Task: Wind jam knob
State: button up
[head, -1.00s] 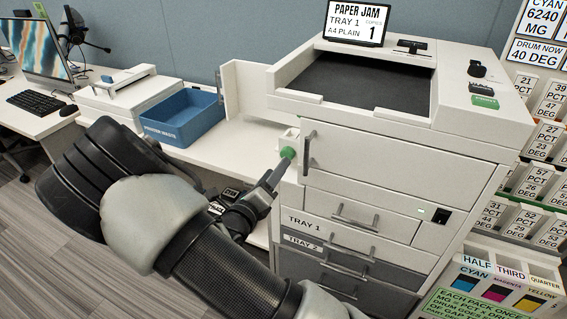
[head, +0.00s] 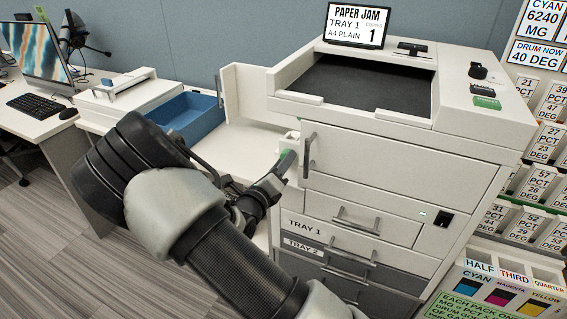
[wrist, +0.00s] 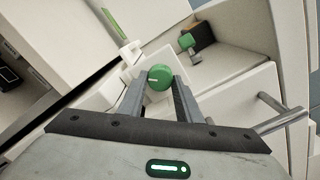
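A round green knob (wrist: 160,77) with a pale mark on its face sits between the fingertips of my gripper (wrist: 161,84) in the wrist view. Both fingers lie close against its sides, and the gripper looks shut on it. In the head view my gripper (head: 272,182) reaches the left side of the white printer (head: 400,160), and the green knob (head: 287,163) is partly covered by the fingers. The screen (head: 355,25) on top reads PAPER JAM, TRAY 1. A second green part (wrist: 187,41) on a short stem shows further back in the wrist view.
An open side panel (head: 240,92) stands left of the knob. A blue bin (head: 190,115), partly hidden by my arm, is on the white counter. The printer's front handle (head: 308,155) is close to my fingers. Toner shelves (head: 535,185) stand at right.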

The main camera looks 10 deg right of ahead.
jog(key=shift+m, duration=0.4)
jog(key=m+p, duration=0.1)
jog(key=m, duration=0.2)
jog(key=shift+m, duration=0.3)
jog(key=m, duration=0.3)
jog(key=shift+m, duration=0.3)
jog(key=m+b, duration=0.1)
jog(key=m, duration=0.3)
jog(key=shift+f+m+b, duration=0.15)
jog(key=shift+m+b, duration=0.15)
jog(key=shift+b, duration=0.1)
jog(key=shift+m+b, duration=0.85)
jog(key=shift+m, duration=0.75)
jog(key=o, duration=1)
jog(key=shift+o, duration=0.2)
